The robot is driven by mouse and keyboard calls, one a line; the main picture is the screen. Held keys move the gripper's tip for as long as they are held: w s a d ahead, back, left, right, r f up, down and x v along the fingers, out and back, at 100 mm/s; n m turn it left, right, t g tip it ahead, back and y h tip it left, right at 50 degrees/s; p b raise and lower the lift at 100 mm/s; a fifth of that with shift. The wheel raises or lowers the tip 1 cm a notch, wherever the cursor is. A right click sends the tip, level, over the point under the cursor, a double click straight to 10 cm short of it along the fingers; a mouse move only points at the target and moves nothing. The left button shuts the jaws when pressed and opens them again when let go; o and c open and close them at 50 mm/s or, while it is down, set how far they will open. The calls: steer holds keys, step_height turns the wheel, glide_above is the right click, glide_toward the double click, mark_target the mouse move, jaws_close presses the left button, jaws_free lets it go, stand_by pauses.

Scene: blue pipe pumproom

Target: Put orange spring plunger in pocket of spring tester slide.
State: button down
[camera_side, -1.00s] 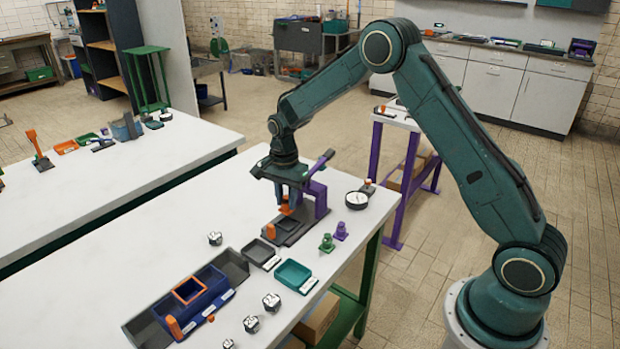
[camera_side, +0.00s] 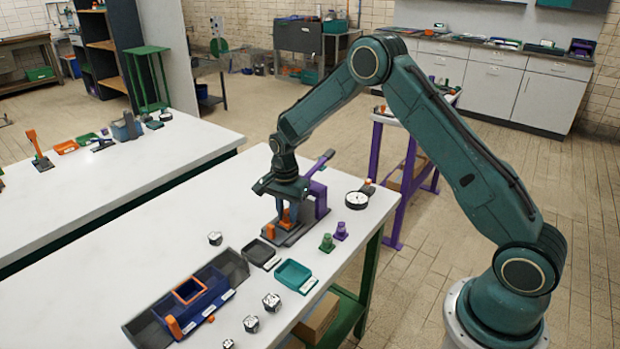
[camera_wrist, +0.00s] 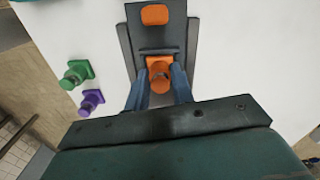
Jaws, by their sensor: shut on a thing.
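The orange spring plunger (camera_side: 286,218) is between the fingers of my gripper (camera_side: 285,214), which is shut on it. It stands upright low over the spring tester slide (camera_side: 283,238). The wrist view also shows the plunger (camera_wrist: 159,75) between the two blue fingertips of my gripper (camera_wrist: 160,88), over the grey slide (camera_wrist: 174,42). The pocket is hidden under the plunger and fingers, so I cannot tell whether the plunger's foot is in it. The purple tester frame with its lever (camera_side: 318,188) stands just behind and right of my gripper.
A green plunger (camera_side: 327,243) and a purple plunger (camera_side: 341,231) stand right of the slide. A round dial (camera_side: 356,200) lies behind them. A teal tray (camera_side: 293,274) and a blue bin (camera_side: 195,294) are in front. The table left of the tester is clear.

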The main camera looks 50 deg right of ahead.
steer(key=shift+f, duration=0.1)
steer(key=c, duration=1.2)
jaws_free()
step_height(320, 180, up, 12)
steer(key=shift+r, duration=0.2)
